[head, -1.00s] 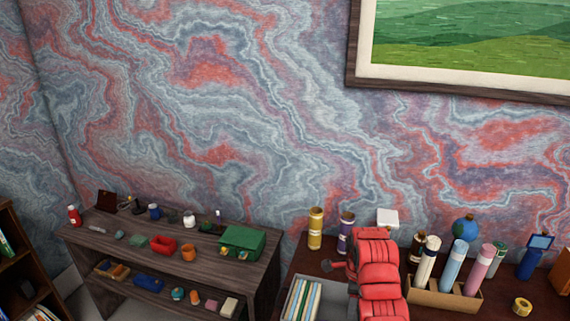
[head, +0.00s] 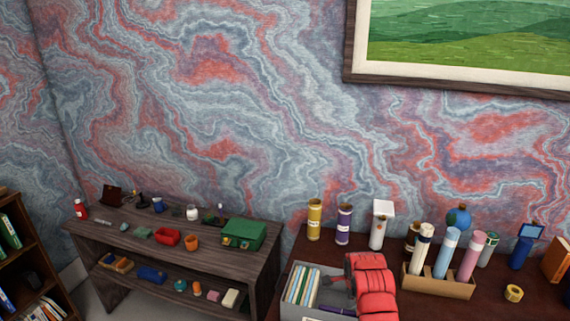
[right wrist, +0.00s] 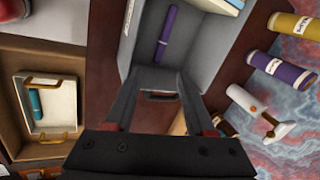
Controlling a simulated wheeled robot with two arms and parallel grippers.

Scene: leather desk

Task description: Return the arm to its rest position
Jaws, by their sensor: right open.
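My right arm, red and padded, rises from the bottom of the head view in front of the dark desk (head: 540,300). My right gripper (right wrist: 158,82) is in the right wrist view, with its two dark fingers apart. No object shows gripped between them. Beyond the fingertips is a grey bin (right wrist: 207,68) with a purple cylinder (right wrist: 167,35) lying inside. In the head view the arm's wrist is beside and over the right part of this bin (head: 290,311), and the fingers cannot be made out. My left gripper is not in view.
A cardboard holder (head: 438,286) with several tubes stands right of the arm. Yellow (head: 314,220), purple (head: 343,225) and white (head: 378,228) bottles stand behind it. A tape roll (head: 514,293) lies farther right. A wooden shelf (head: 262,262) with small items is at left.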

